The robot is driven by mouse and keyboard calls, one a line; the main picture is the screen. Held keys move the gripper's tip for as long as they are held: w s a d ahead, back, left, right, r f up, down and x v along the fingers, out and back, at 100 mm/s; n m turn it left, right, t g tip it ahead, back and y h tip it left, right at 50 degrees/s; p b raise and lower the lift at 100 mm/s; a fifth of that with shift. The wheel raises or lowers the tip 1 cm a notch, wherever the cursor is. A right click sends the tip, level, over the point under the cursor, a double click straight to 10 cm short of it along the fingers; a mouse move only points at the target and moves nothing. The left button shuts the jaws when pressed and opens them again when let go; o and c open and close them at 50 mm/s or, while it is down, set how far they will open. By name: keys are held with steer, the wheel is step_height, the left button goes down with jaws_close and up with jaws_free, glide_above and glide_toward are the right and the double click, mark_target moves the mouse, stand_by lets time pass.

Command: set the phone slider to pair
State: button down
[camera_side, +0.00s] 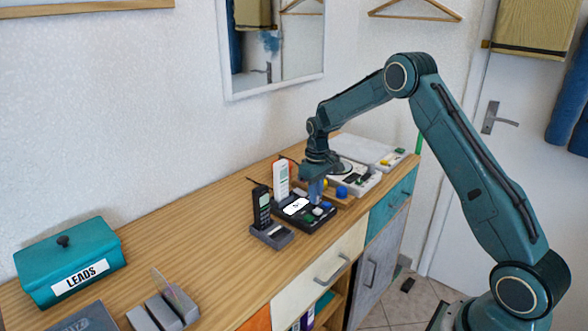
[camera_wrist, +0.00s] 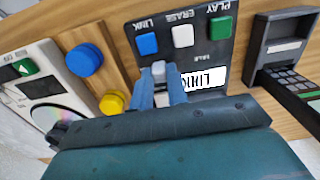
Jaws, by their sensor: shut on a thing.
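The dark phone base (camera_side: 318,219) stands on the wooden counter with a white and orange handset (camera_side: 282,178) upright at its back. In the wrist view the base (camera_wrist: 215,50) shows a blue LINK button (camera_wrist: 147,44), a white ERASE button (camera_wrist: 182,36), a green PLAY button (camera_wrist: 220,28) and a white display (camera_wrist: 203,79), whose upside-down text is hard to read. My gripper (camera_wrist: 160,76) is shut on a small grey slider knob (camera_wrist: 158,68) beside the display. In the side view my gripper (camera_side: 316,190) reaches down onto the base. The slider's track and marks are mostly hidden.
A black handset (camera_side: 262,207) stands in a grey cradle (camera_side: 272,235) close by. On the other side are blue (camera_wrist: 84,59) and yellow (camera_wrist: 113,103) knobs and a white disc player (camera_wrist: 30,88).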

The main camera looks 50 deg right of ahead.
steer(key=c, duration=1.5)
jaws_free()
steer(key=shift+d, duration=0.3)
steer(key=shift+o, duration=0.7)
steer(key=shift+a, duration=0.1)
steer(key=shift+r, duration=0.15)
step_height(320, 180, up, 14)
steer(key=shift+f, duration=0.2)
steer(key=shift+r, duration=0.1)
